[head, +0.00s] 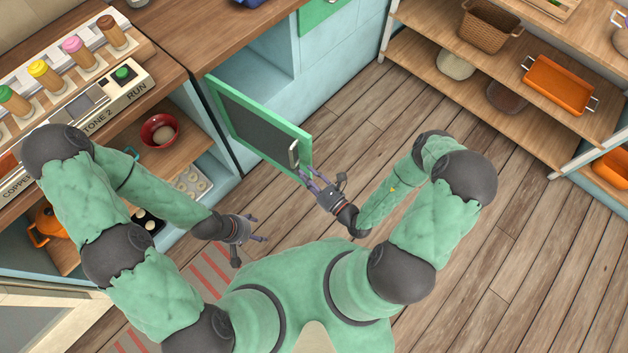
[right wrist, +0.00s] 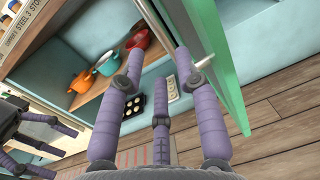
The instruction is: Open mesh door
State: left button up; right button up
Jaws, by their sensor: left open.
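The mesh door (head: 250,125) has a green frame around a dark grey panel. It stands swung out from its light-blue cabinet, whose interior (head: 258,72) shows behind it. Its pale metal handle (head: 293,153) is near the free edge. In the right wrist view the door (right wrist: 222,50) and handle (right wrist: 194,28) are at upper right. My right gripper (head: 321,181) is beside the handle; its fingers are spread, the handle next to the right fingertip. I cannot tell if they touch. My left gripper (head: 254,228) is open and empty, left of the door, near the shelves.
Left shelves hold a red bowl (head: 159,130), an orange pot (head: 46,224) and muffin trays. Bottles stand on the counter above. At upper right, shelves hold a basket (head: 488,25) and orange tray (head: 558,86). The wooden floor (head: 400,110) right of the door is clear.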

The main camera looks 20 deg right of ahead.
jog(key=shift+v, duration=1.5)
jog(key=s+a+r+n+g+y, duration=0.1)
jog(key=s+a+n+g+y, duration=0.5)
jog(key=a, duration=0.3)
jog(key=s+f+n+g+h, duration=0.4)
jog(key=s+n+g, duration=1)
jog(key=g, duration=0.1)
jog(key=w+d+n+t+h, duration=0.5)
jog(key=w+n, duration=0.3)
jog(key=w, duration=0.3)
jog(key=shift+d+n+h, duration=0.15)
jog(key=shift+n+h, duration=0.15)
